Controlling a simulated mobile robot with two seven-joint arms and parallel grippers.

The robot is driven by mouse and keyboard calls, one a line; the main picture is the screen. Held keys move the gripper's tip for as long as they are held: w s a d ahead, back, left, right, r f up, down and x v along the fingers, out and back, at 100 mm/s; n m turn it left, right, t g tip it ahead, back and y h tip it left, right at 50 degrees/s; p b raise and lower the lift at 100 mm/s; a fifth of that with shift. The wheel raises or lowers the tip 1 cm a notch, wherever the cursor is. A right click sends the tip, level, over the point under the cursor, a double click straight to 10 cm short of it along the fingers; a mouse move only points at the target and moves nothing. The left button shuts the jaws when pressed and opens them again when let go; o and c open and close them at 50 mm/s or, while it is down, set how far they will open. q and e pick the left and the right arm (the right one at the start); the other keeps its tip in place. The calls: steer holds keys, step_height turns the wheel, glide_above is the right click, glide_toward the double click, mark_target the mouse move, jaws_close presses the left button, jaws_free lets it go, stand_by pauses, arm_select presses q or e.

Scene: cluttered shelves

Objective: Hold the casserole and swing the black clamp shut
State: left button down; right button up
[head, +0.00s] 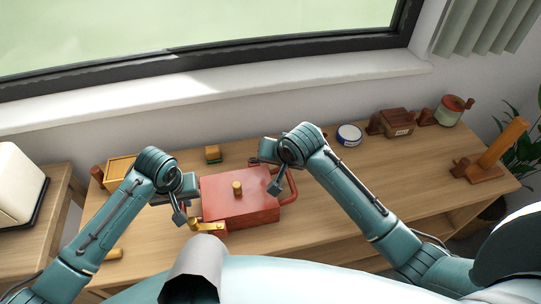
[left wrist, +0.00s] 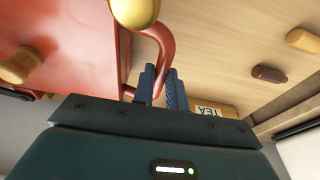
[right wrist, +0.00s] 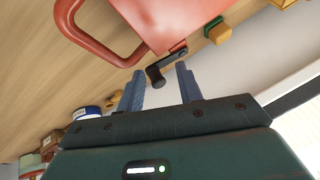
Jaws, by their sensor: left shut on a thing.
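The red casserole (head: 255,213) sits on the wooden bench, its lid on, with a tan knob (head: 237,187) on top. My left gripper (left wrist: 165,85) is shut on its red left handle (left wrist: 163,45). A brass clamp (head: 208,227) is at the front left corner, its round end (left wrist: 135,12) close in the left wrist view. The black clamp (right wrist: 158,75) sticks out at the casserole's back edge in the right wrist view. My right gripper (right wrist: 160,72) is open, with the clamp's dark end at or just beyond its fingertips; whether they touch I cannot tell.
The casserole's right handle (head: 291,188) is free. Behind are a small green and tan block (head: 212,153) and a wooden tray (head: 120,170). The bench's right front is clear.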

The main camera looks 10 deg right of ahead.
step_height(320, 180, up, 5)
steer(key=w+n+g+h, duration=0.2)
steer(key=g, duration=0.1)
steer(key=shift+d+x, duration=0.15)
steer(key=shift+x, duration=1)
steer(key=shift+d+x, duration=0.2)
steer(key=shift+x, duration=0.95)
steer(key=shift+d+x, duration=0.15)
steer(key=shift+x, duration=1)
steer(key=shift+w, duration=0.2)
steer(key=shift+c, duration=0.3)
steer(key=c, duration=0.7)
